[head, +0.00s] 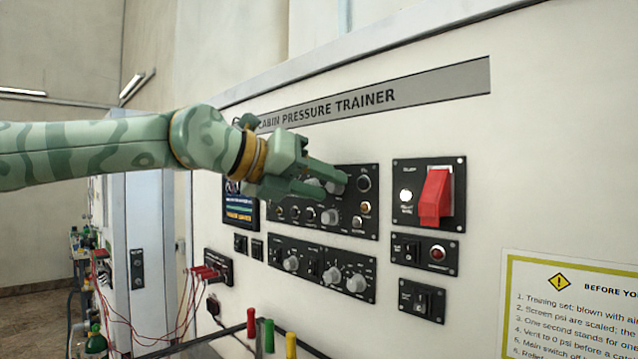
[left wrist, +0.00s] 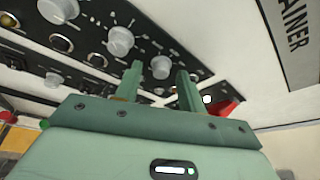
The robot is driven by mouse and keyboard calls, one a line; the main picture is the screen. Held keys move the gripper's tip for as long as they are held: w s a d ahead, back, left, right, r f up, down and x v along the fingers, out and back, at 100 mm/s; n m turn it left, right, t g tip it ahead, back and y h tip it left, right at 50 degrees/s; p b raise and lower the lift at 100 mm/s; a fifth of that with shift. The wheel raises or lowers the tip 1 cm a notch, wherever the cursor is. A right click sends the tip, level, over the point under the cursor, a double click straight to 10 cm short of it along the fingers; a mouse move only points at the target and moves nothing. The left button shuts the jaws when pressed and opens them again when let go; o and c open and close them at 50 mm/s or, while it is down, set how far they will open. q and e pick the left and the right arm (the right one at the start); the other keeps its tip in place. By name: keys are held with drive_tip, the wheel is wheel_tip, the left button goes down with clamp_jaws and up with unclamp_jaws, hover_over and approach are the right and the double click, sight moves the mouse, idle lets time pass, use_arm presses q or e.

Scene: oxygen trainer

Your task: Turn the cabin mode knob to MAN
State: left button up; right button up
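The upper black control panel (head: 371,228) carries several knobs and indicators. My left gripper (head: 332,185) reaches it from the left, with its fingertips at a grey knob (head: 339,184) near the panel's top middle. In the left wrist view, a grey knob (left wrist: 161,67) shows between the two fingertips of my left gripper (left wrist: 160,75). The fingers are apart, with small gaps visible on both sides of the knob. Another large grey knob (left wrist: 120,40) is left of the fingers. The labels are too small to read, so I cannot tell which knob is cabin mode. My right gripper is not in view.
A red switch guard (head: 432,197) sits on a panel to the right. A lower panel (head: 313,286) has several grey knobs. Red plugs with cables (head: 207,272) are at the left. Coloured handles (head: 268,335) stand in front below. A notice (head: 570,310) is at lower right.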

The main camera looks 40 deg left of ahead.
use_arm(q)
drive_tip(key=b+v, duration=0.2)
drive_tip(key=v, duration=1.4)
drive_tip(key=shift+s, duration=0.2)
drive_tip(key=shift+a, duration=0.1)
